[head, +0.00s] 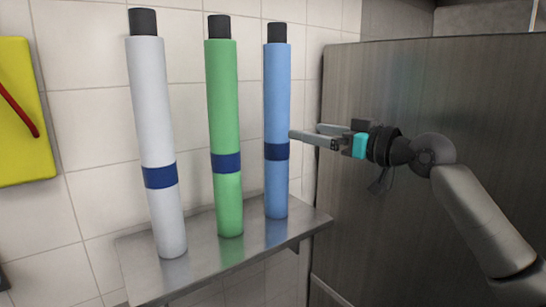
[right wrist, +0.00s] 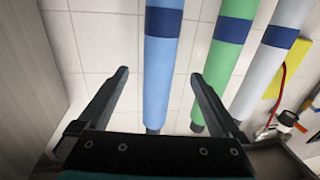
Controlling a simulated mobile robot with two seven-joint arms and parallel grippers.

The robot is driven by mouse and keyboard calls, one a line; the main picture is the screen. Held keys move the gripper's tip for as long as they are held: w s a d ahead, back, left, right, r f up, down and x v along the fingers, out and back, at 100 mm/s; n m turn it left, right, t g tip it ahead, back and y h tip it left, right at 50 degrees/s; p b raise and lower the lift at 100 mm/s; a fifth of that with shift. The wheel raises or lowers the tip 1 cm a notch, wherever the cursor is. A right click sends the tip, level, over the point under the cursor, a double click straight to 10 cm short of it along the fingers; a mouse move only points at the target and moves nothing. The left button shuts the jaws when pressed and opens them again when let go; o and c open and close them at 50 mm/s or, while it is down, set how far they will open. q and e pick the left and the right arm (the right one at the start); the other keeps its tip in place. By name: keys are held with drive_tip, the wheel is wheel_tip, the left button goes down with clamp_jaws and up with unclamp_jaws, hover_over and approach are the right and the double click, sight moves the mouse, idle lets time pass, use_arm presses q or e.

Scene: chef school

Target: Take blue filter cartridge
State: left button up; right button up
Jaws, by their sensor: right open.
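The blue filter cartridge (head: 277,108) stands upright on a metal shelf (head: 142,277), rightmost of three, with a dark blue band and a black cap. My right gripper (head: 304,132) is open and empty, just right of the blue cartridge near its band in the head view. In the right wrist view the blue cartridge (right wrist: 161,75) runs between the directions of the two fingers of the right gripper (right wrist: 157,80); I cannot tell whether it is between the tips. My left gripper is not in view.
A green cartridge (head: 223,115) stands left of the blue one, and a white cartridge (head: 151,110) farther left. A tall metal cabinet (head: 400,85) stands behind my right arm. A yellow board (head: 22,120) hangs on the tiled wall at far left.

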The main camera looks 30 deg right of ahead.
sight(287, 127)
drive_tip(key=p+x, duration=0.3)
drive_tip(key=x, duration=0.3)
drive_tip(key=shift+w+r, duration=0.1)
drive_tip(key=shift+w, duration=0.3)
drive_tip(key=shift+x, duration=0.9)
drive_tip(key=p+x, duration=0.2)
drive_tip(key=x, duration=0.2)
drive_tip(key=shift+w, duration=0.1)
drive_tip(key=shift+w+a+f+p, duration=0.15)
drive_tip(key=shift+w+f+p, duration=0.2)
drive_tip(key=shift+w, duration=0.15)
clamp_jaws()
drive_tip(key=shift+r, duration=0.3)
